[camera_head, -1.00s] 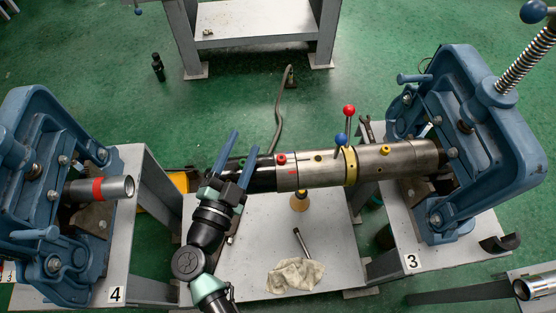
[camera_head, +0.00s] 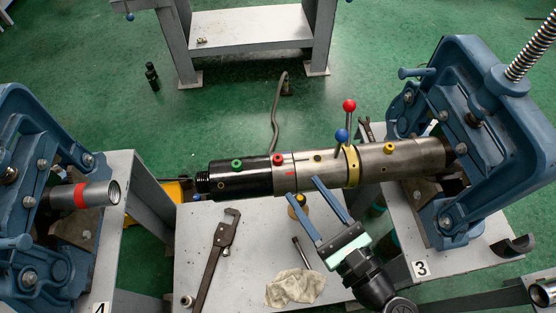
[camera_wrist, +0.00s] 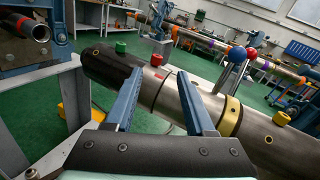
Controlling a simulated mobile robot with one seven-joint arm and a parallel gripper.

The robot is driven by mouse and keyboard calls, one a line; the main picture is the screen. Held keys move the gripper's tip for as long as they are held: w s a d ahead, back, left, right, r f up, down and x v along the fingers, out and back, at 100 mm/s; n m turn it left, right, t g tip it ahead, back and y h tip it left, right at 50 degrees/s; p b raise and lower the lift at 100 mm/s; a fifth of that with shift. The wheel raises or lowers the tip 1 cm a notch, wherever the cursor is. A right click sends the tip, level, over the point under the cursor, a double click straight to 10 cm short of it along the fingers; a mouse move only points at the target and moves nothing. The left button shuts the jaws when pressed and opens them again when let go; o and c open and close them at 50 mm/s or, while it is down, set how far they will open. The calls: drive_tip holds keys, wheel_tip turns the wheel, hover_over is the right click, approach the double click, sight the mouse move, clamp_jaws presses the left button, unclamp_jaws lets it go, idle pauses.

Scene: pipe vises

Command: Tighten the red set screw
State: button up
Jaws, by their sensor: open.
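The red set screw (camera_head: 278,159) stands on top of the pipe assembly (camera_head: 310,171), near the joint between its black and steel parts. It also shows in the wrist view (camera_wrist: 156,59), beyond and between my fingers. A green screw (camera_head: 237,164) sits to its left on the black part, and a yellow screw (camera_head: 388,147) to its right. My gripper (camera_head: 318,208) is open and empty, its blue fingers in front of the pipe, to the right of the red screw and apart from it.
Red-knobbed (camera_head: 349,105) and blue-knobbed (camera_head: 341,135) levers rise from the yellow collar (camera_head: 352,167). A blue vise (camera_head: 470,130) holds the pipe at right; another (camera_head: 35,200) stands left. A wrench (camera_head: 217,255) and a rag (camera_head: 295,287) lie on the low table (camera_head: 255,225).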

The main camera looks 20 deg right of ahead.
sight(280, 162)
drive_tip(key=shift+m+y, duration=0.3)
drive_tip(key=shift+m, duration=0.6)
drive_tip(key=w, duration=0.3)
drive_tip(key=w+a+p, duration=0.1)
drive_tip(key=w, duration=0.6)
drive_tip(key=shift+a+f+p, duration=0.25)
drive_tip(key=shift+a+p, duration=0.1)
drive_tip(key=shift+p, duration=0.05)
clamp_jaws()
